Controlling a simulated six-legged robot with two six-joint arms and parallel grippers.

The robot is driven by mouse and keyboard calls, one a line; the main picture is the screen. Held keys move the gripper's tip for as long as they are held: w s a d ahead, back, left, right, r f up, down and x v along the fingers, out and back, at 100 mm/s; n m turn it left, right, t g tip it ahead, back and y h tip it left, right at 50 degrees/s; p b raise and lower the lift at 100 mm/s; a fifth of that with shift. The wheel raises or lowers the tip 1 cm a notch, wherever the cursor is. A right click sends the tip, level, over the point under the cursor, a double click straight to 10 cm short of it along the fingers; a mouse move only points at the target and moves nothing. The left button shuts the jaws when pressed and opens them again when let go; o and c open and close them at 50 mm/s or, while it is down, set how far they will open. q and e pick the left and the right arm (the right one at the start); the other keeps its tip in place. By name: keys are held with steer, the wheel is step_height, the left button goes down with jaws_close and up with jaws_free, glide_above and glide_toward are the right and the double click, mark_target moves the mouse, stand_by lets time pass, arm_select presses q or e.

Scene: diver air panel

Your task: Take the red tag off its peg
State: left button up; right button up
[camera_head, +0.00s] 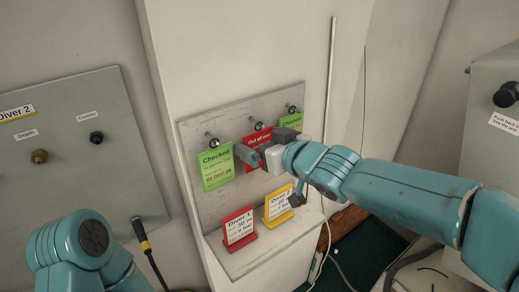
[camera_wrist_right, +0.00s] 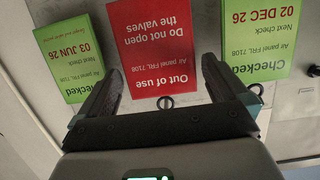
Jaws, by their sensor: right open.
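The red tag (camera_head: 257,139), marked "Out of use", hangs on the middle peg (camera_head: 258,126) of a grey board. My right gripper (camera_head: 264,146) is in front of it and hides its lower part. In the right wrist view the red tag (camera_wrist_right: 152,45) appears upside down between the spread fingers (camera_wrist_right: 160,66), with its ring (camera_wrist_right: 165,101) below. The fingers are open, one towards each side of the tag; I cannot tell whether they touch it. My left gripper is out of view.
Green tags hang to the left (camera_head: 216,168) and right (camera_head: 291,121) of the red tag, close to the fingers. A red card (camera_head: 239,229) and a yellow card (camera_head: 278,205) stand on the ledge below. A Diver 2 panel (camera_head: 70,160) is at left.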

steer(key=shift+w+a+f, duration=0.1)
steer(key=c, duration=0.9)
steer(key=shift+r, duration=0.2)
steer(key=shift+r+p, duration=0.15)
steer(key=shift+p, duration=0.15)
steer(key=shift+s+d, duration=0.2)
steer(key=s+d, duration=0.3)
steer(key=s, duration=0.1)
steer(key=s+d+p, duration=0.1)
steer(key=s+d, duration=0.3)
steer(key=s, duration=0.1)
steer(key=s+d+p, duration=0.1)
steer(key=s+d, duration=0.2)
steer(key=s, duration=0.2)
steer(key=shift+s+d, duration=0.15)
steer(key=shift+s, duration=0.05)
steer(key=shift+w, duration=0.1)
